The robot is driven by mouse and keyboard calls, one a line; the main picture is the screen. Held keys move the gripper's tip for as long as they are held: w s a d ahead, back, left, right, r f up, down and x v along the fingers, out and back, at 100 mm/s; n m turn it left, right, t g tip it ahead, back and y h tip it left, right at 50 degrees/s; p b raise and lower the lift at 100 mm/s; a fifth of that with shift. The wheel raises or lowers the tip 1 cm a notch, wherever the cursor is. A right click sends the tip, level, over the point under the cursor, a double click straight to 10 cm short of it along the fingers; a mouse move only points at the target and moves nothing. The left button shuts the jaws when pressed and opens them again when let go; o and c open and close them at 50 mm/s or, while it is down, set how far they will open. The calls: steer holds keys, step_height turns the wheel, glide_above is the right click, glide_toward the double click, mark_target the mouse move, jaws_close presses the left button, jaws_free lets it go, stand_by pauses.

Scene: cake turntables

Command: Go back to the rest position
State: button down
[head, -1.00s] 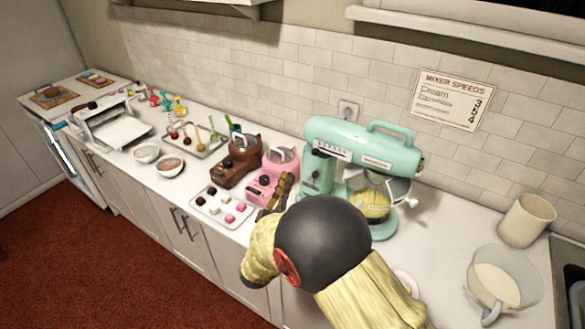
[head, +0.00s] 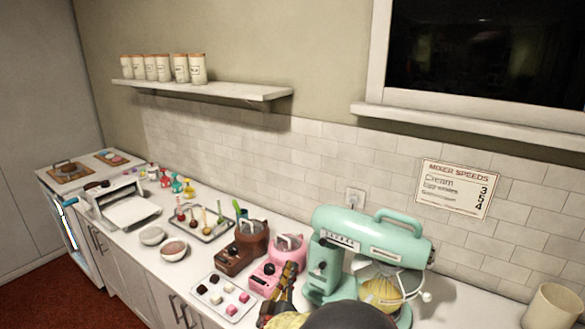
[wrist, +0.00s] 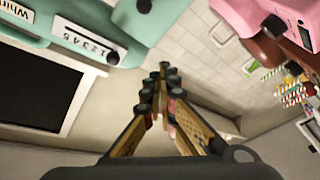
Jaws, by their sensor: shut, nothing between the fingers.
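My gripper (wrist: 163,95) is shut and empty in the wrist view, its dark-tipped fingers together. In the head view my gripper (head: 287,292) shows at the bottom, between the pink machine (head: 268,279) and the mint-green stand mixer (head: 325,285). The mixer also shows at the top left of the wrist view (wrist: 60,18), with its numbered speed scale. The pink machine is at the top right of the wrist view (wrist: 255,15). I cannot tell whether the gripper touches the counter or either machine.
A tray of small pink, white and dark sweets (head: 206,312) lies near the counter front. A beige canister (head: 553,308) is at right. A shelf (head: 210,90) holds several jars.

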step_height(320, 180, up, 7)
steer(key=w+d+m+g+y, duration=0.1)
steer(key=w+d+g+y, duration=0.15)
steer(key=y, duration=0.25)
steer(key=s+d+r+g+y, duration=0.2)
steer(key=s+r+g+y, duration=0.15)
steer(key=s, duration=0.35)
steer(key=s+d+f+m+g+h, duration=0.1)
steer(key=s+d, duration=0.4)
steer(key=s, duration=0.5)
steer(key=s+d+f+m+g+h, duration=0.1)
steer(key=s+d+g, duration=0.3)
steer(key=s, duration=0.6)
steer(key=s+d+f+m+g+h, duration=0.1)
steer(key=s+d, duration=0.4)
steer(key=s, duration=0.5)
steer(key=shift+s+d+m+g, duration=0.2)
steer(key=shift+d+m+g, duration=0.25)
steer(key=shift+g, duration=0.45)
